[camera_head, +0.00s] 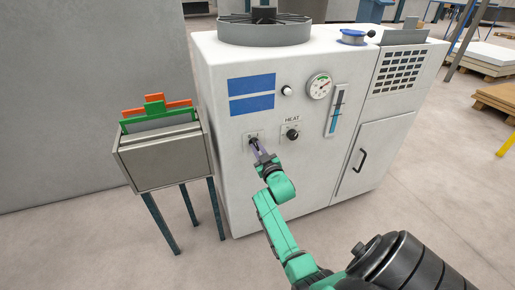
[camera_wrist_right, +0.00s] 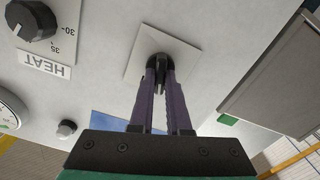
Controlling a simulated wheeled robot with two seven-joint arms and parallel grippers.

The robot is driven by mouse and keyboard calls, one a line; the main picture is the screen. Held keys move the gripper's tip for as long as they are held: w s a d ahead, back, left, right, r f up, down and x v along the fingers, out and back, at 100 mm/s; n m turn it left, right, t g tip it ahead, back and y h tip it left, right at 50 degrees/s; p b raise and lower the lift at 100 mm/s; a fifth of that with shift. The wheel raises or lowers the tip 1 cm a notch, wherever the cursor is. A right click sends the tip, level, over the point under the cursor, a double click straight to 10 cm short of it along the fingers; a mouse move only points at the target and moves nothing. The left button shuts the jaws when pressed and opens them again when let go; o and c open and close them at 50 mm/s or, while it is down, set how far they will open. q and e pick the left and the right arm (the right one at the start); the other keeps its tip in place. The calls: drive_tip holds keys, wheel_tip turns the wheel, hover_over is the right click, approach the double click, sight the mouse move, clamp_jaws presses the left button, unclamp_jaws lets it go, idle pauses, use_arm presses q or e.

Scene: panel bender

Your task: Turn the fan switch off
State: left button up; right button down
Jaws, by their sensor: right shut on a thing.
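The fan switch is a small black knob on a light square plate on the front of the white cabinet (camera_head: 232,180), left of the HEAT knob (camera_head: 292,134). In the wrist view the switch (camera_wrist_right: 160,62) sits on its plate (camera_wrist_right: 183,62), with the HEAT knob (camera_wrist_right: 32,20) to its left. My right gripper (camera_head: 256,146) reaches the switch from the front. In the wrist view the right gripper's purple fingers (camera_wrist_right: 160,80) are closed around the black switch, which they partly cover. The switch's label is hidden or too small to read. My left gripper is not in view.
A round gauge (camera_head: 319,87), a white knob (camera_head: 287,91) and a blue level tube (camera_head: 336,112) are on the same panel. A metal box on legs (camera_head: 165,158) stands left of the cabinet. A fan housing (camera_head: 264,30) is on top. The floor in front is clear.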

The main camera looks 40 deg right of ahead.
drive_tip(key=shift+f+n, duration=0.1)
drive_tip(key=shift+n, duration=1)
drive_tip(key=c, duration=0.9)
unclamp_jaws()
drive_tip(key=p+v, duration=0.1)
drive_tip(key=v, duration=1.3)
drive_tip(key=shift+s+a, duration=0.2)
drive_tip(key=shift+s, duration=0.1)
